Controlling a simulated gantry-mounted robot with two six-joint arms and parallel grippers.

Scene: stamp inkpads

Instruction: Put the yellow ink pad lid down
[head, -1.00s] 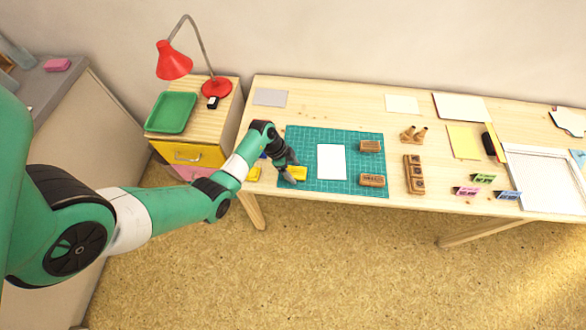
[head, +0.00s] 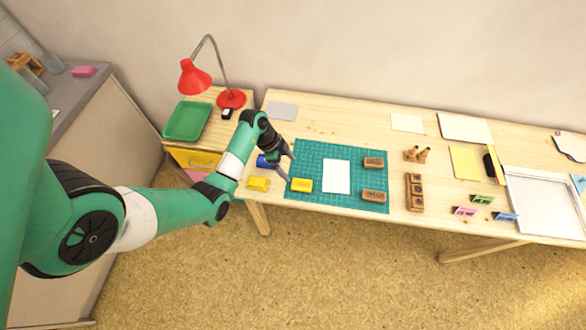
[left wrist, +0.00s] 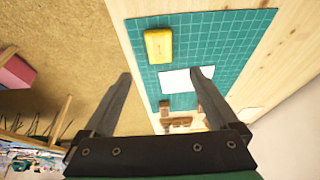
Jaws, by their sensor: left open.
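The yellow ink pad lid (head: 302,185) lies on the left front part of the green cutting mat (head: 312,160). A second yellow piece (head: 258,184), apparently the pad's other part, lies on bare wood left of the mat. My left gripper (head: 289,167) is open and empty, apart from the lid and just to its upper left in the head view. In the left wrist view the open fingers (left wrist: 166,76) have nothing between them, and the lid (left wrist: 158,46) lies beyond them on the mat. My right gripper is not in view.
A red lamp (head: 196,78) and green tray (head: 187,121) stand on the side cabinet.

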